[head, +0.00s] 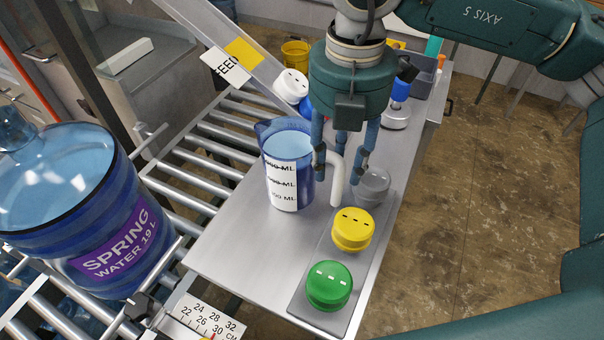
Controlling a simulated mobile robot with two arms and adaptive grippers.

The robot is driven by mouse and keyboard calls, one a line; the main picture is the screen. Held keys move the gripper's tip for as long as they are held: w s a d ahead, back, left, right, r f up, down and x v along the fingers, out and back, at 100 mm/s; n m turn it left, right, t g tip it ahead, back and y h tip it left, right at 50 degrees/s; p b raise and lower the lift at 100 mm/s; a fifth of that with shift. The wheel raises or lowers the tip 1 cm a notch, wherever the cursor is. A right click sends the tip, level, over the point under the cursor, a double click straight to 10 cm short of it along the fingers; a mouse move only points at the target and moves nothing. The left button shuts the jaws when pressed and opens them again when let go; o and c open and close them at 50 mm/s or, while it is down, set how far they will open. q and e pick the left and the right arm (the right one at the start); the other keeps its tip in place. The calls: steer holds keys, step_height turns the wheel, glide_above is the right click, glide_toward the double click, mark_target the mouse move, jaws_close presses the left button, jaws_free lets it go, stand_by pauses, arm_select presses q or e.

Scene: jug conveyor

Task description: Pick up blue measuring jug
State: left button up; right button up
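The blue measuring jug (278,183), translucent with a white label of ML marks, stands upright on the grey metal table (235,232). Its white handle (337,185) points right. My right gripper (340,165) comes down from above at the handle side, fingers pointing down. Its fingers are spread, one in front of the jug's right wall and one to the right of the handle. The handle's top lies between them in the picture; I cannot tell whether they touch it. My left gripper is not in view.
A grey tray (307,312) right of the jug holds a green lid (329,285), a yellow lid (352,230) and a grey one (373,187). A roller conveyor (205,157) and large water bottle (75,205) are at left. A white-topped item (291,86) stands behind the jug.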

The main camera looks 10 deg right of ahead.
mark_target(339, 188)
steer(key=f, duration=0.2)
steer(key=shift+w+f, duration=0.3)
steer(key=shift+w, duration=0.05)
steer(key=shift+w+f+b, duration=0.15)
steer(key=shift+f+b, duration=0.15)
steer(key=f, duration=0.2)
steer(key=s+f+b, duration=0.1)
steer(key=shift+d+f, duration=0.2)
steer(key=shift+d, duration=0.1)
steer(key=shift+f, duration=0.35)
steer(key=shift+w+f, duration=0.1)
steer(key=shift+w, duration=0.1)
jaws_close()
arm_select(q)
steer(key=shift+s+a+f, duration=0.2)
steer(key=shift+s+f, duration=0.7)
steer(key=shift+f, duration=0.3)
